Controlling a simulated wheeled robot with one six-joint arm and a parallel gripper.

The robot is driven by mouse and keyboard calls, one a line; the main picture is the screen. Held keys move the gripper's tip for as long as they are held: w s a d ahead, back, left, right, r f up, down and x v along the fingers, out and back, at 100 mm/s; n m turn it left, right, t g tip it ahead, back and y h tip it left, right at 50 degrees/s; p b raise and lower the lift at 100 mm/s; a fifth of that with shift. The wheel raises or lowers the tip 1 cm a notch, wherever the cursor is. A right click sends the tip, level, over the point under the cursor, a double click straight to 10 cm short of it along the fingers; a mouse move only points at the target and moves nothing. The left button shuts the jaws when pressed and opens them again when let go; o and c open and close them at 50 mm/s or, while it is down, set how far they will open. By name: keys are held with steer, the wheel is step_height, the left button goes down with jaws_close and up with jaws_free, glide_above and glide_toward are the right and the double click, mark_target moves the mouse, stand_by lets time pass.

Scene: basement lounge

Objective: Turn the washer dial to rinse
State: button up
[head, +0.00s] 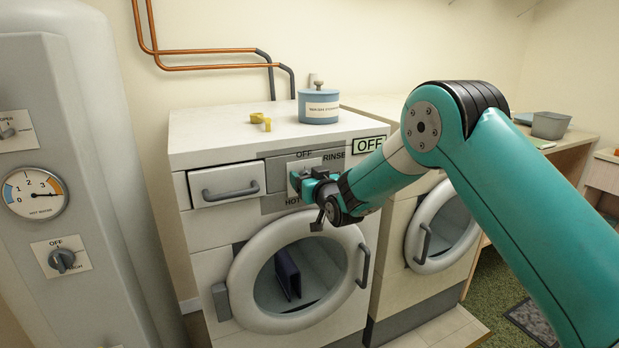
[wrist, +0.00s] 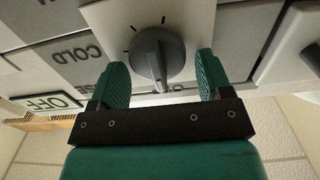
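The washer (head: 215,238) stands in the middle of the head view. Its grey dial (wrist: 158,56) sits on a white plate (wrist: 203,22) in the wrist view, which looks upside down. The dial's ridge points toward a partly hidden label, apparently OFF. A small display (head: 368,145) on the washer reads OFF. The RINSE label (head: 334,157) is right of the dial plate in the head view. My gripper (wrist: 162,78) is open, a green finger on each side of the dial's ridge; I cannot tell whether they touch it. In the head view my gripper (head: 307,183) hides the dial.
A drawer handle (head: 230,191) sticks out left of the dial, and the round washer door (head: 240,287) is below. A blue canister (head: 318,106) and a yellow object (head: 260,121) are on top. A second machine (head: 396,245) stands at right, a boiler (head: 75,150) at left.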

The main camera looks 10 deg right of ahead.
steer(key=c, duration=0.7)
steer(key=shift+f+b, duration=0.1)
steer(key=shift+b, duration=0.2)
steer(key=m+b, duration=0.1)
steer(key=m, duration=0.1)
steer(key=m+b, duration=0.1)
steer(key=b, duration=0.1)
steer(key=shift+d+f+m, duration=0.15)
steer(key=shift+d+m, duration=0.05)
steer(key=shift+m, duration=0.2)
steer(key=m+b, duration=0.1)
steer(key=m, duration=0.1)
steer(key=m+b, duration=0.3)
steer(key=shift+w+d+m, duration=0.1)
steer(key=shift+d+m, duration=0.2)
steer(key=shift+m, duration=0.1)
steer(key=o, duration=0.9)
